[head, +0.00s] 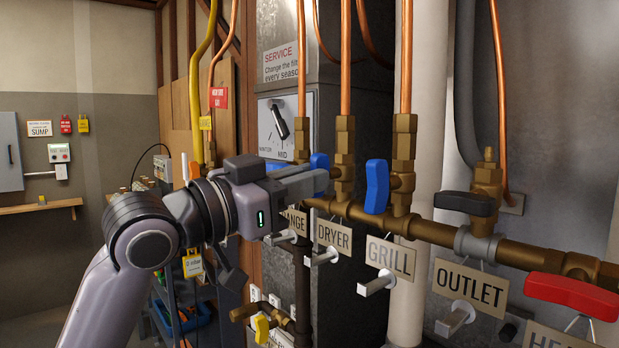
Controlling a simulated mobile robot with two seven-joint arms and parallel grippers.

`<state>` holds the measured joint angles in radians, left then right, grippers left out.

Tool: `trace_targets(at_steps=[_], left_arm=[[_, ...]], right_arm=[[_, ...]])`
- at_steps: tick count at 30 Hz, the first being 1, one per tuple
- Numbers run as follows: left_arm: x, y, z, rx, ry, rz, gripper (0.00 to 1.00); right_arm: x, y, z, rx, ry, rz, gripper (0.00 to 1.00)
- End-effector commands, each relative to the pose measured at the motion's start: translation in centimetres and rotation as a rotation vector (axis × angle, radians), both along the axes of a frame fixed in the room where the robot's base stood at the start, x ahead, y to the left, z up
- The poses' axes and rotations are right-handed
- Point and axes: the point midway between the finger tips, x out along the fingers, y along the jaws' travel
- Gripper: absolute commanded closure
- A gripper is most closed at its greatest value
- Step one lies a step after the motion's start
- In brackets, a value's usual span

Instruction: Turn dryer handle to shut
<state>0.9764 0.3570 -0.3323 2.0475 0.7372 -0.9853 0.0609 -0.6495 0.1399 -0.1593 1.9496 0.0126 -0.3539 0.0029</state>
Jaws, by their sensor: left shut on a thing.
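The blue dryer handle (320,162) is on the brass valve above the DRYER tag (333,236), in the middle of the head view. My left gripper (318,180) reaches in from the left and is shut on this handle. The fingers hide its middle. The part I see stands roughly upright, in line with the copper pipe above. My right gripper is not in view.
The upright blue grill handle (377,187) is close to the right. The black outlet handle (465,203) and red handle (572,296) lie along the brass manifold (435,232). White pegs stick out below the tags. A blue range handle is partly hidden behind my gripper.

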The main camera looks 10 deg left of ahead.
Motion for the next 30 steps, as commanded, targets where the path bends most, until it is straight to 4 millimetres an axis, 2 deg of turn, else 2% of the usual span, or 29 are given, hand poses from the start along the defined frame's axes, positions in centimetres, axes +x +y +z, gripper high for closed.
trace_targets(at_steps=[6,17,24,30], left_arm=[[0.07,0.11,0.02,0.161,-0.122,0.001,1.0],[0.05,0.08,0.05,0.19,-0.147,0.0,1.0],[0.14,0.25,0.12,0.405,-0.312,0.003,1.0],[0.11,0.18,0.12,0.486,-0.378,0.0,1.0]], right_arm=[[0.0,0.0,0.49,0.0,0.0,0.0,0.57],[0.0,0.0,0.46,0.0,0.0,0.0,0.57],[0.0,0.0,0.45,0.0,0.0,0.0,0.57],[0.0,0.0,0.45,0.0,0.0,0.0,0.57]])
